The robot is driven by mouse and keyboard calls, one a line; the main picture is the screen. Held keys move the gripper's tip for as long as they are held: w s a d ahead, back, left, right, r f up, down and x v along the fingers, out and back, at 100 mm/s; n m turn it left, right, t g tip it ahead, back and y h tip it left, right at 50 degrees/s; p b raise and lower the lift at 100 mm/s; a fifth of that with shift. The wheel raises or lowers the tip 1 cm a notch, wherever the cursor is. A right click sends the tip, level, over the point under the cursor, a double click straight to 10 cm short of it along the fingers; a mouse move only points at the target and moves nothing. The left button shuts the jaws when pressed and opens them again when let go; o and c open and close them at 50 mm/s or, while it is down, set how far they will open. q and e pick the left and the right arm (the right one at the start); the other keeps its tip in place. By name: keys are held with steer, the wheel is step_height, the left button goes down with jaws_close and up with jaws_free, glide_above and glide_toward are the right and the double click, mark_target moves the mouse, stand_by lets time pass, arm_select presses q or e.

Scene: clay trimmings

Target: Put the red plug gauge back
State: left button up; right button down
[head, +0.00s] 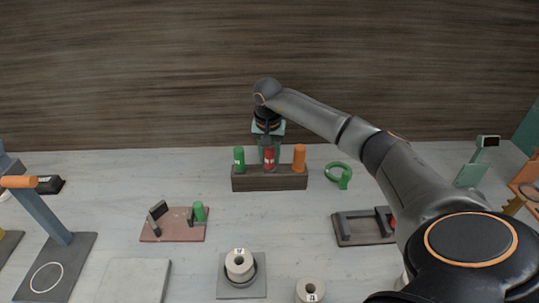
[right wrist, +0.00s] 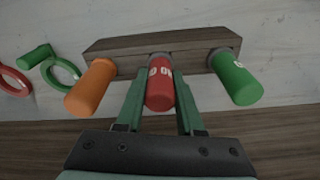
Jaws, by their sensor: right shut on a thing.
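The red plug gauge (head: 269,160) stands upright in the middle place of the dark wooden block (head: 270,184) in the head view. It is between a green plug gauge (head: 239,160) at left and an orange one (head: 299,158) at right. My right gripper (head: 269,152) reaches down over it and is shut on it. In the right wrist view the red gauge (right wrist: 160,84) sits between the green fingers, its lower end at the block (right wrist: 120,45). How deep it sits in its hole cannot be told. My left gripper is not in view.
A green ring gauge (head: 340,175) lies right of the block. A reddish plate (head: 175,232) with a green cylinder is in front left, a dark fixture (head: 362,228) in front right. White rings (head: 239,264) stand nearer. Bare table lies directly before the block.

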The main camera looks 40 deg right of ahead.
mark_target(268, 171)
steer(key=c, duration=0.5)
jaws_free()
steer(key=shift+c, duration=0.2)
step_height(268, 171, up, 13)
steer(key=a, duration=0.1)
steer(key=shift+s+f+b, duration=0.15)
steer(key=shift+s+b, duration=0.15)
steer(key=shift+s, duration=0.15)
steer(key=shift+a, duration=0.1)
